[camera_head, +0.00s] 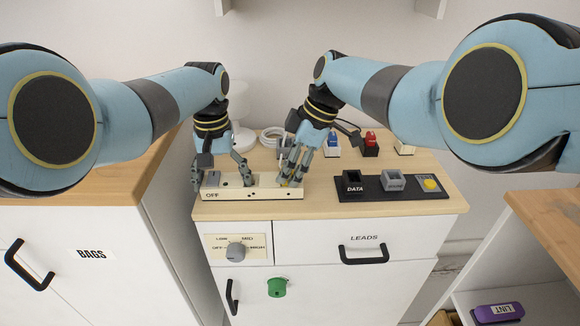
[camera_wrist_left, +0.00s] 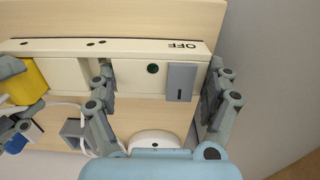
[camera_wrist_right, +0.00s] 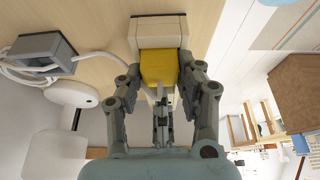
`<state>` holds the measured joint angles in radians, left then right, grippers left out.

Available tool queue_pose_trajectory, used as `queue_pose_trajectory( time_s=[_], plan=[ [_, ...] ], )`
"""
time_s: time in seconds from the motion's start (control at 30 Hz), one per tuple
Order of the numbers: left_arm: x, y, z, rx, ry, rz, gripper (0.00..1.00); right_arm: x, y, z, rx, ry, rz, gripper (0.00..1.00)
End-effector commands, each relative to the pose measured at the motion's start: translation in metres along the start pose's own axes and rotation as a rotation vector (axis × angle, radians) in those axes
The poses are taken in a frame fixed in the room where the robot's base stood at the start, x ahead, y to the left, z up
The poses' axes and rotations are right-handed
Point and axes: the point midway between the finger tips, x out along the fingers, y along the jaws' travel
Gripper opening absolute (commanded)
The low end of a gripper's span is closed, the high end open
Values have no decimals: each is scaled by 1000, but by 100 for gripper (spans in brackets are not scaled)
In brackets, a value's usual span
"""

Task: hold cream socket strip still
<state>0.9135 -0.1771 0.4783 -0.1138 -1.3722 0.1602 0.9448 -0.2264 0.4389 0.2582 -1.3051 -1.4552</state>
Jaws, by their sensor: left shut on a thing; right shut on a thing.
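The cream socket strip (camera_head: 262,189) lies along the front of the desk top, marked OFF, with a grey switch at its left end. The strip also shows in the left wrist view (camera_wrist_left: 140,75), with a dark green round spot beside the grey switch (camera_wrist_left: 181,82). My left gripper (camera_head: 222,175) is shut on the strip's left end, one finger each side of the switch. My right gripper (camera_head: 293,171) is shut on a yellow plug (camera_wrist_right: 158,66) at the strip's right part. The fingers partly hide the plug; I cannot tell how deep it sits.
A black panel (camera_head: 370,196) marked DATA, with a grey socket and yellow button, lies right of the strip. Drawers stand below the front edge.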

Motion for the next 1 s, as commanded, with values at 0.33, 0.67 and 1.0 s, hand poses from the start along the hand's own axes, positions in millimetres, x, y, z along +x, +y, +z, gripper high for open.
queue_pose_trajectory(
  time_s=[0.33,0.67,1.0],
  plan=[
    [0,-1,0,-1,0,-2,36,-4,0,-2,0,0,0,5],
    [1,-1,0,0,-1,-2,36,-10,0,-4,0,1,1,5],
    [1,0,1,1,-2,-1,36,-15,0,-7,-1,1,1,5]
  ],
)
